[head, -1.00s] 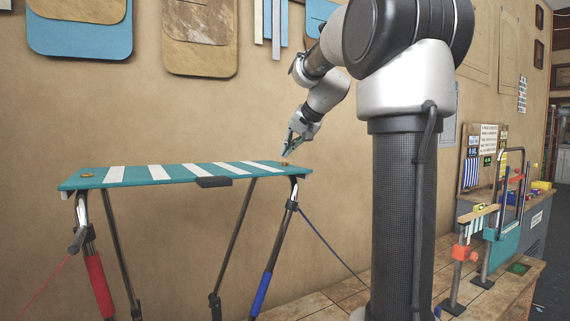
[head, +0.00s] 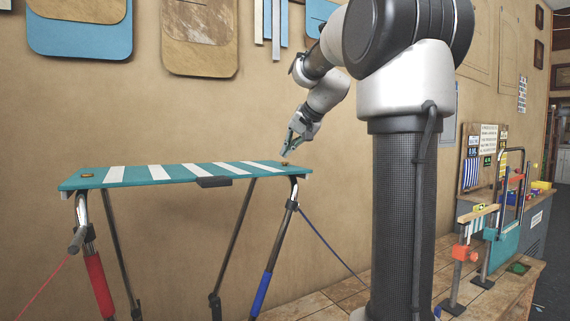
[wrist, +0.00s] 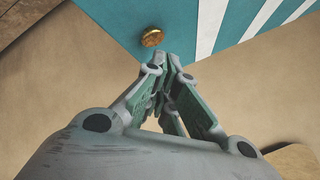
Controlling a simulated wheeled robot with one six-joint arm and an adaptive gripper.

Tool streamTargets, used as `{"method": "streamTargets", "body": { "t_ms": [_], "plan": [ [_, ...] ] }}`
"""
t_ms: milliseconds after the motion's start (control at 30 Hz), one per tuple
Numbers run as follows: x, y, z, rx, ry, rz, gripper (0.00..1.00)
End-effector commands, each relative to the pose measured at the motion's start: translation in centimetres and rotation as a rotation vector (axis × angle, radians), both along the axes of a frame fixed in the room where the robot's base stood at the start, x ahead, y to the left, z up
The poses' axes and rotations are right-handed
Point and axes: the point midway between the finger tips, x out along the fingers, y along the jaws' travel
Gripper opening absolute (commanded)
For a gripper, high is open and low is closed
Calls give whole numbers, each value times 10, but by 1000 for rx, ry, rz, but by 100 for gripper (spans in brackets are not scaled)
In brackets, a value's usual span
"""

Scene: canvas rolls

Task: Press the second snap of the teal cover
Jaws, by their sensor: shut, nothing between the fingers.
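The teal cover (head: 200,174) with white stripes lies flat across the top of a metal-legged stand. One brass snap (head: 87,175) sits at its left end. Another brass snap (head: 284,163) sits at its right end, just below and left of my gripper (head: 286,152). My gripper is shut and empty, pointing down, its tips slightly above the cover's right end. In the wrist view the brass snap (wrist: 152,37) lies on the teal cover (wrist: 120,18), just beyond the fingertips (wrist: 168,62). I cannot tell the exact gap between tips and snap.
The stand has a red-sleeved leg (head: 99,285) and a blue-sleeved leg (head: 262,291). A wooden bench (head: 505,285) with tools stands at right. The wall is close behind.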

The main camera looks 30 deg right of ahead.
Motion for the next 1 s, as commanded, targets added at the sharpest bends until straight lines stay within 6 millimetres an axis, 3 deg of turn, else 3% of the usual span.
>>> {"method": "streamTargets", "body": {
  "t_ms": [1000],
  "plan": [
    [0, 0, -12, 0, 1, 1, 0]
  ]
}}
